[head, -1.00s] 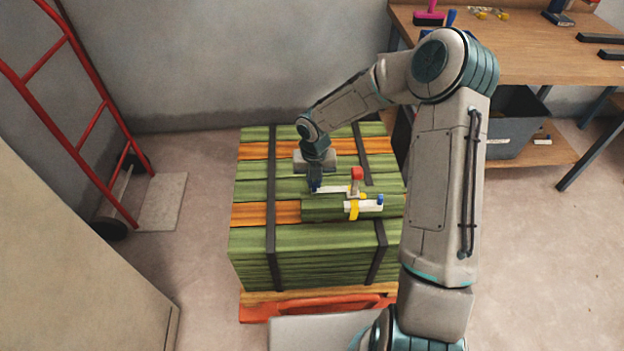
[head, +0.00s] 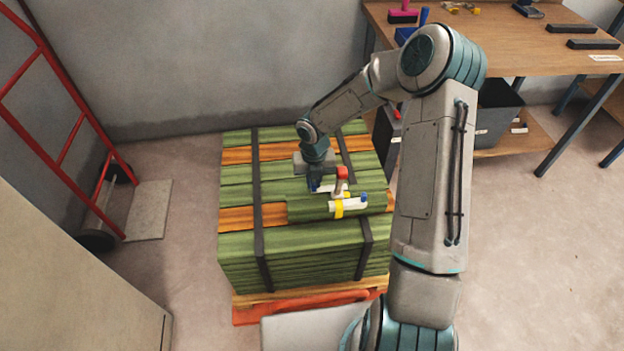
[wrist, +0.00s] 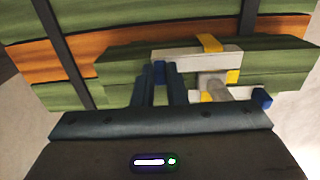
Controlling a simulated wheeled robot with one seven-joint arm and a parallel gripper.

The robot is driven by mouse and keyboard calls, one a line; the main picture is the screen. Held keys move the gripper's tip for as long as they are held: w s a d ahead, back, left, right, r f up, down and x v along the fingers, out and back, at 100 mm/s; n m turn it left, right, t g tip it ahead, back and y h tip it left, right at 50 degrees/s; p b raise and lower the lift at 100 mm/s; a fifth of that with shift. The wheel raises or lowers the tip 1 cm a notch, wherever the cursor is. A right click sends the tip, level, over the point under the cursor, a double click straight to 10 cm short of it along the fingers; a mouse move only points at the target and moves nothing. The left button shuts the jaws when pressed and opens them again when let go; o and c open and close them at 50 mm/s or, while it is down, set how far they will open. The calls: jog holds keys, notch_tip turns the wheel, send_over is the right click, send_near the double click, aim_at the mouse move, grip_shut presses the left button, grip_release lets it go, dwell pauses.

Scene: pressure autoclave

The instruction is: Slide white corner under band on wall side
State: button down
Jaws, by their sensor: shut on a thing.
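The white corner (head: 326,188), a bar-like piece with a blue end, lies on a raised green board on the strapped stack. It also shows in the wrist view (wrist: 185,60). My gripper (head: 314,187) is on its left end, its fingers (wrist: 168,68) shut on the blue tab. A yellow band (wrist: 210,43) shows at the far edge of the white corner; I cannot tell how fully it covers it. A second white bar (head: 352,206) with a blue right end lies nearer, with a yellow band (head: 339,208) around it. A red-topped grey post (head: 342,174) stands between them.
Dark straps (head: 258,200) cross the green and orange stack (head: 300,245). The grey wall (head: 200,70) is behind it. A red hand truck (head: 60,150) stands left, a wooden workbench (head: 520,55) right.

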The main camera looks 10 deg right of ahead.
jog(key=c, duration=1.4)
grip_release()
notch_tip(320, 180, up, 13)
jog(key=p, duration=0.3)
jog(key=s+d+r+n+t+p, duration=0.1)
jog(key=s+d+r+n+p, duration=0.1)
jog(key=s+r+n, duration=0.5)
jog(key=s+d+r+n+t+p, duration=0.1)
jog(key=s+r+n, duration=0.7)
jog(key=n, duration=0.9)
jog(key=s+d+r+n+p, duration=0.2)
jog(key=s+r+n, duration=0.5)
jog(key=s+n, duration=0.2)
jog(key=shift+s+d+r+n+t+p, duration=0.1)
jog(key=shift+d+r+n+t+p, duration=0.1)
jog(key=shift+n, duration=0.5)
jog(key=shift+s+d+r+n+t+p, duration=0.1)
jog(key=shift+d+r+n+t+p, duration=0.1)
jog(key=shift+n, duration=0.5)
